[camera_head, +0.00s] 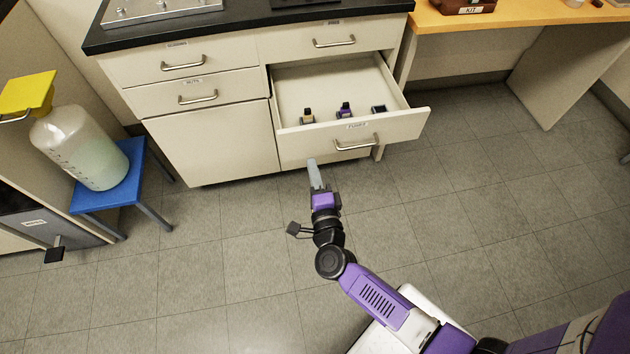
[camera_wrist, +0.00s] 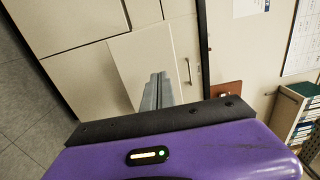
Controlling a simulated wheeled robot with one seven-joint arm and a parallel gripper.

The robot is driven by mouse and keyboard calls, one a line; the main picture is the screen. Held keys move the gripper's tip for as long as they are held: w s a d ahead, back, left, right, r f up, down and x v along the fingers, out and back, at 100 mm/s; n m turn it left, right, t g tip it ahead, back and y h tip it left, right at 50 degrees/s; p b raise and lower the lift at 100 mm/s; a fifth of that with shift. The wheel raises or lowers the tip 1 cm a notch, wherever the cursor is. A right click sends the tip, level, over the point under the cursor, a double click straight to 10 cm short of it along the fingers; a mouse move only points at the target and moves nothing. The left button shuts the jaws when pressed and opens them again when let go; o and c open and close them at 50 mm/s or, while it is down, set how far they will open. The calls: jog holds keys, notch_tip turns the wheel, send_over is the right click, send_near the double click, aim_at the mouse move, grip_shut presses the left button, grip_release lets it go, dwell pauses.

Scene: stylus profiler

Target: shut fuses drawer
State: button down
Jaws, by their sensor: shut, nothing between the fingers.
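The fuses drawer (camera_head: 390,128) is pulled out of the cabinet's right side in the head view. Its front carries a label and a metal bar handle (camera_head: 357,143). My gripper (camera_head: 311,162) is shut and empty, pointing at the lower left part of the drawer front, left of the handle. Whether the fingertips touch the front cannot be told.
Several small fuse-like parts (camera_head: 345,110) lie inside the drawer. The other drawers (camera_head: 198,98) of the cabinet are shut. A blue stool (camera_head: 105,190) with a large bottle (camera_head: 85,145) stands to the left. A wooden desk (camera_head: 530,17) is at right. The floor before the cabinet is clear.

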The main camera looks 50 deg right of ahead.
aim_at(305, 138)
jog(key=x, duration=0.7)
jog(key=shift+w+d, duration=0.1)
